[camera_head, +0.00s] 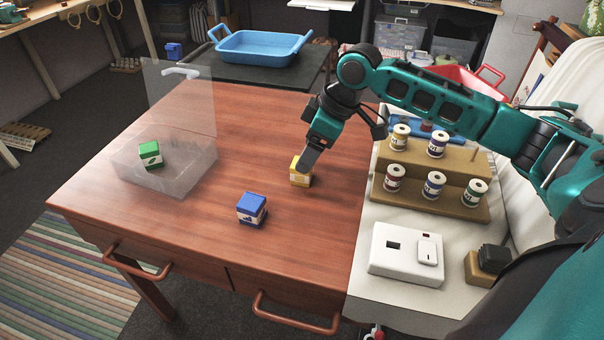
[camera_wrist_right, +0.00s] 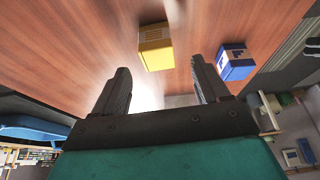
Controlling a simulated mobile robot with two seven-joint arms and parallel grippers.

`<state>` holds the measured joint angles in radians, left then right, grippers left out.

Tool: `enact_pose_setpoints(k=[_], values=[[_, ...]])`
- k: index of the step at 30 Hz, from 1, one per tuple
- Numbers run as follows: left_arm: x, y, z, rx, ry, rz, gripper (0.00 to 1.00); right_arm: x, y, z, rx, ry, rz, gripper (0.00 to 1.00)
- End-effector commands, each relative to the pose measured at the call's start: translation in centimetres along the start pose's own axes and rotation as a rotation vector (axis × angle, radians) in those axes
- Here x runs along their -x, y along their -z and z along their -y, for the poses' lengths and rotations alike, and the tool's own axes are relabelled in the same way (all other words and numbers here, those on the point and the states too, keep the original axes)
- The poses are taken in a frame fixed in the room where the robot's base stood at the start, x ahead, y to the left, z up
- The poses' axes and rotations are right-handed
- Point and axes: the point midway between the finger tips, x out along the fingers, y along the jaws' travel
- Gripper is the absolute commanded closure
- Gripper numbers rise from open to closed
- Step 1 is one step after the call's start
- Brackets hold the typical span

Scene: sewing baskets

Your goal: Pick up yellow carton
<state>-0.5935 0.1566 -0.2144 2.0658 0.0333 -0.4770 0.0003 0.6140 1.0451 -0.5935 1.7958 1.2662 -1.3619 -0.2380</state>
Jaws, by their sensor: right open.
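The yellow carton (camera_head: 300,177) is a small box with a pale label, standing on the wooden table just left of the white surface. My right gripper (camera_head: 309,158) is over it in the head view and hides part of its top. In the right wrist view the yellow carton (camera_wrist_right: 155,46) is ahead of the two spread fingers (camera_wrist_right: 161,88), roughly in line with the gap between them. Nothing is between the fingers. My left gripper is in neither view.
A blue carton (camera_head: 251,209) stands nearby, front left of the yellow one. A clear box (camera_head: 190,172) with raised lid holds a green carton (camera_head: 150,153). Tan steps (camera_head: 430,195) with several spools stand at right, behind a white device (camera_head: 405,254).

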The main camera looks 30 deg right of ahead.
Motion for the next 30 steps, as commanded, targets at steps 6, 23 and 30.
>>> enact_pose_setpoints(k=[6,23,30], values=[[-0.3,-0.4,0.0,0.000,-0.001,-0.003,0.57,-1.6,-0.1,-0.1,0.000,0.000,0.000,0.26],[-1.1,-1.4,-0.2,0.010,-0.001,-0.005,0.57,-5.5,-0.2,-0.2,0.001,-0.002,-0.001,0.30],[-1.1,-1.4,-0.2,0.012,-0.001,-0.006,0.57,-5.5,-0.2,-0.2,0.001,-0.002,0.000,0.53]])
